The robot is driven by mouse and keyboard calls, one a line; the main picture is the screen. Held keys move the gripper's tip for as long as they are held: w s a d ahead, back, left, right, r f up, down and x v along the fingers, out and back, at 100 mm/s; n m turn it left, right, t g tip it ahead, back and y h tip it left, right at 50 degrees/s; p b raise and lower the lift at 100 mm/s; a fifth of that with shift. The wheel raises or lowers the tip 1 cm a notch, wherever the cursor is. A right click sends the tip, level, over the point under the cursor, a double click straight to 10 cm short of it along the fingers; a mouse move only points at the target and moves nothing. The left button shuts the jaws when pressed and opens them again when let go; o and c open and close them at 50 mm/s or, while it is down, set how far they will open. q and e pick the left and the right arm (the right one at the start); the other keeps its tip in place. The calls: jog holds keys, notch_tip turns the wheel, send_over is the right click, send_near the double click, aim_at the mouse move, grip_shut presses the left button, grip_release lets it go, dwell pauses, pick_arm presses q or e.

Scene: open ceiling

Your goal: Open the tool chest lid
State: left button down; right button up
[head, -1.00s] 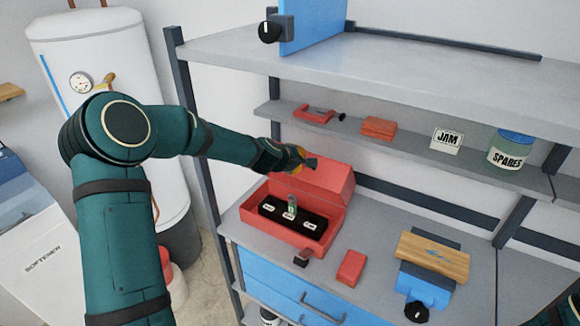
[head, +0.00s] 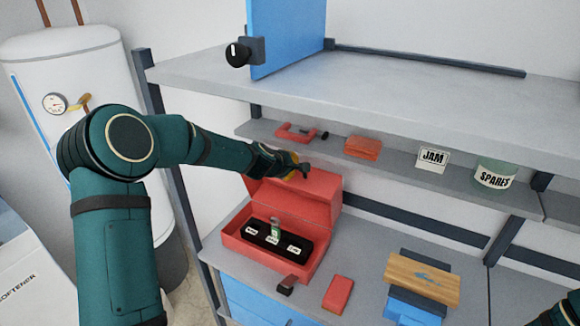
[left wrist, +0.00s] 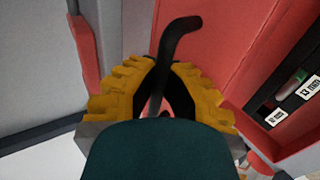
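The red tool chest (head: 230,241) stands on the lower bench, with a black labelled insert (head: 262,243) inside. Its red lid (head: 318,192) is raised at the back, so the inside is exposed. My left gripper (head: 290,163) is at the lid's upper left edge. In the left wrist view its yellow fingers (left wrist: 160,88) close around a dark curved handle (left wrist: 180,38) beside the red lid (left wrist: 225,40). Where the handle joins the lid is hidden. A bit of my right arm shows at the lower right corner; its fingers are not visible.
A dark latch-like piece (head: 287,284) is at the chest's front. A red block (head: 338,293) and a wooden board on a blue object (head: 422,277) lie to the right. The narrow shelf (head: 400,170) behind holds red items, a JAM label and a SPARES jar.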

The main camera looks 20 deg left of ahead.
pick_arm(q)
jog(key=shift+w+r, duration=0.1)
jog(key=shift+r, duration=0.3)
jog(key=c, duration=1)
grip_release()
jog(key=shift+f, duration=0.1)
jog(key=v, duration=1.2)
jog(key=shift+d, duration=0.1)
